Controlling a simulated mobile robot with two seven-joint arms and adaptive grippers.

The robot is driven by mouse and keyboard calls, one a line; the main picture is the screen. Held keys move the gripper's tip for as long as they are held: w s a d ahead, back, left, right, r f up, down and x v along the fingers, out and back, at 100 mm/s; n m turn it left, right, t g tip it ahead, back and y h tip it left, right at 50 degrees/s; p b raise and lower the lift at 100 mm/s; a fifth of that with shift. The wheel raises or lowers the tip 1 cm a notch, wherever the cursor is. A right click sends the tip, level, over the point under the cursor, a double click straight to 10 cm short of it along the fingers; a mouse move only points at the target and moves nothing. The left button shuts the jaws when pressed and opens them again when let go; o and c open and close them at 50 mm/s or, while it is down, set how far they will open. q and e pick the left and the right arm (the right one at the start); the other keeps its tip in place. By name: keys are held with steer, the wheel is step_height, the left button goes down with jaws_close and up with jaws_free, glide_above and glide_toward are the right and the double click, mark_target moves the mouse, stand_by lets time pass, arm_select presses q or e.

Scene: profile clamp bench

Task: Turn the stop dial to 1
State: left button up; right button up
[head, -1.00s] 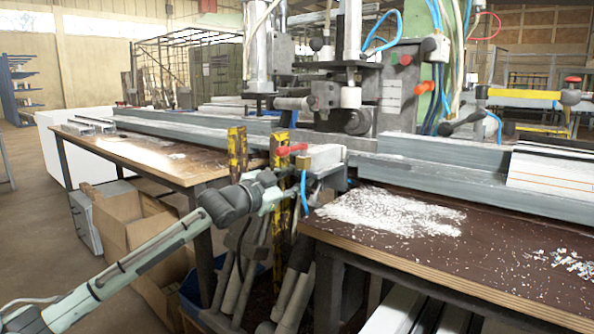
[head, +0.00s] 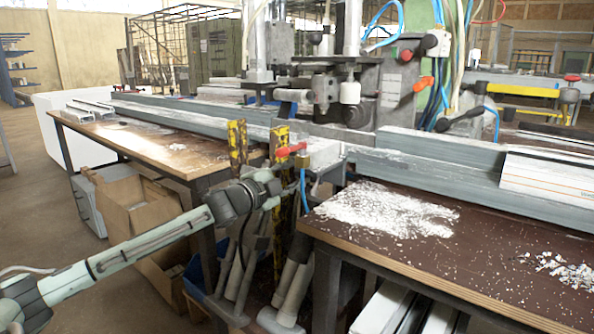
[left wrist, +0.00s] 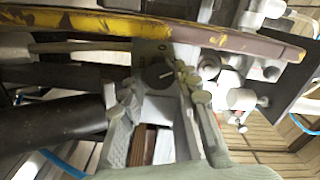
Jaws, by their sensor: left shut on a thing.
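The stop dial (left wrist: 160,74) is a dark round knob with a light pointer mark, on a small grey plate in the left wrist view. I cannot read the numbers around it. My left gripper (left wrist: 158,90) has one finger on each side of the dial and is shut on it. In the head view my left gripper (head: 274,190) is at the yellow posts, below the red lever (head: 291,150). The dial cannot be made out there. My right gripper is in neither view.
Two worn yellow posts (head: 237,148) stand close to my gripper, and a blue hose (head: 304,190) hangs to its right. A bench (head: 345,236) with white chips lies at right. A cardboard box (head: 140,205) stands below at left. A yellow bar crosses the left wrist view (left wrist: 130,25).

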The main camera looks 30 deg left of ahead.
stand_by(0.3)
arm_select(q)
steer(key=o, duration=0.9)
steer(key=s, duration=1.2)
steer(key=shift+a, duration=0.45)
